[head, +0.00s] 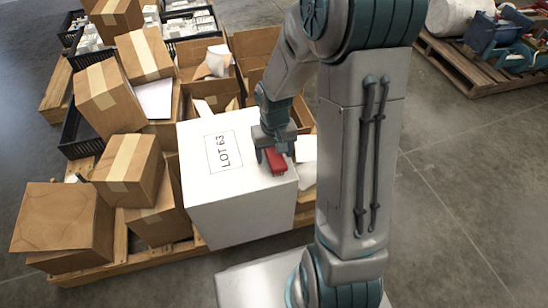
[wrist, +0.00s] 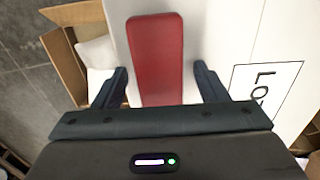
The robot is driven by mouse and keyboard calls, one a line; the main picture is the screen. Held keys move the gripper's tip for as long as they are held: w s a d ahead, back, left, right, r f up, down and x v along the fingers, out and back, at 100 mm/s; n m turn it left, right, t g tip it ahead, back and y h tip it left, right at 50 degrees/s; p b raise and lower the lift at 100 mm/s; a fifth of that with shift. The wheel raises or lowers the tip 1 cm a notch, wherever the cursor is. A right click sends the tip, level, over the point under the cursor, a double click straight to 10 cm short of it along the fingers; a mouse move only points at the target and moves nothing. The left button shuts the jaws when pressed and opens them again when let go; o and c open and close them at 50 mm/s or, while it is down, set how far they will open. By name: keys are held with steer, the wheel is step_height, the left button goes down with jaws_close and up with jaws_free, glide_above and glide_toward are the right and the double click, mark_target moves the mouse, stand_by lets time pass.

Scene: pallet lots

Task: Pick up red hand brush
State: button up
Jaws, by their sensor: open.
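The red hand brush (head: 276,161) lies on top of the white box marked LOT 63 (head: 213,190), near its right edge. In the wrist view the brush (wrist: 156,55) shows as a long red block with rounded corners, its near end between my fingers. My gripper (head: 272,153) is just above the brush and points down. In the wrist view my gripper (wrist: 160,84) is open, with one dark finger on each side of the brush and a gap on both sides. The part of the brush under the gripper body is hidden.
Several cardboard boxes (head: 121,170) stand left of and behind the white box on a wooden pallet (head: 75,274). Open cartons (head: 207,60) sit behind it. Another pallet (head: 463,73) with mixed items is at the upper right. The grey floor at right is clear.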

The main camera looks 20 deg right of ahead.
mark_target(274, 152)
steer(key=shift+c, duration=0.3)
steer(key=shift+r, duration=0.1)
steer(key=c, duration=1.1)
steer(key=shift+c, duration=0.2)
step_height(274, 152, up, 4)
steer(key=shift+r+p, duration=0.1)
steer(key=shift+p, duration=1.1)
steer(key=s+d+r+p, duration=0.4)
steer(key=s+d+r, duration=0.2)
steer(key=d, duration=0.4)
steer(key=shift+r, duration=0.4)
